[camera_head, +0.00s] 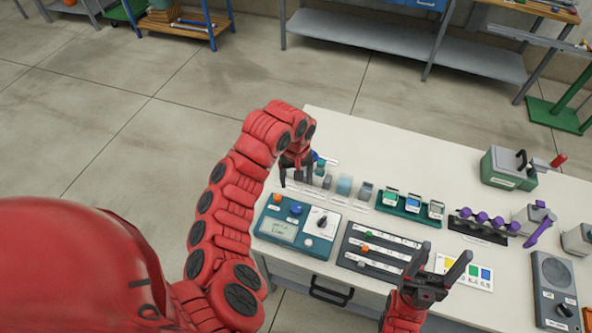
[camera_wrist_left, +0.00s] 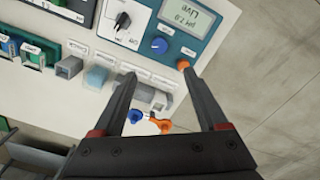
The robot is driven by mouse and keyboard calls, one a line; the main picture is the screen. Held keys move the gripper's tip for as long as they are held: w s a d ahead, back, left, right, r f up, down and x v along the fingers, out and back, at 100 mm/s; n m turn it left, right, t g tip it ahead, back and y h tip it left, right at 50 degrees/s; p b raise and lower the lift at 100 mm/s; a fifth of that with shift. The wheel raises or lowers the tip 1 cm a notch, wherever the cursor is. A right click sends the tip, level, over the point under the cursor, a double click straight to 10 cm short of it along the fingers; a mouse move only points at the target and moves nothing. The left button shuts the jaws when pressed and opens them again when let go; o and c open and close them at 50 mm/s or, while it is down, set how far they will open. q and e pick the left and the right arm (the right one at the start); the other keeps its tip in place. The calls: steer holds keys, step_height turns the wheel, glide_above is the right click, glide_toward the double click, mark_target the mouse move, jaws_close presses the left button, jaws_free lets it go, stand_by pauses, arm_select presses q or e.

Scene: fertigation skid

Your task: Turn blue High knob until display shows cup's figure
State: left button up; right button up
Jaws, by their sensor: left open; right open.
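The teal control box shows a display (camera_head: 282,229), a blue knob (camera_head: 296,208) and an orange knob (camera_head: 277,198). In the left wrist view the display (camera_wrist_left: 181,20) appears upside down and reads "pH 7.0 Live". The blue knob (camera_wrist_left: 159,45) lies just beyond my left fingertips, with the orange knob (camera_wrist_left: 183,65) near one finger. My left gripper (camera_head: 293,181) is open and empty, above the bench behind the box. Small cups (camera_head: 344,185) stand right of it; I cannot read a figure on them. My right gripper (camera_head: 446,256) is open over the front of the bench.
A black selector knob (camera_head: 321,222) sits on the box's white panel. A green rack (camera_head: 411,208) holds several containers. A dark slider panel (camera_head: 375,250) and a colour card (camera_head: 464,272) lie to the right. Small blue and orange items (camera_wrist_left: 150,122) show beneath my left gripper.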

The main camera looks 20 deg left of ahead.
arm_select(q)
steer(key=shift+r, duration=0.95)
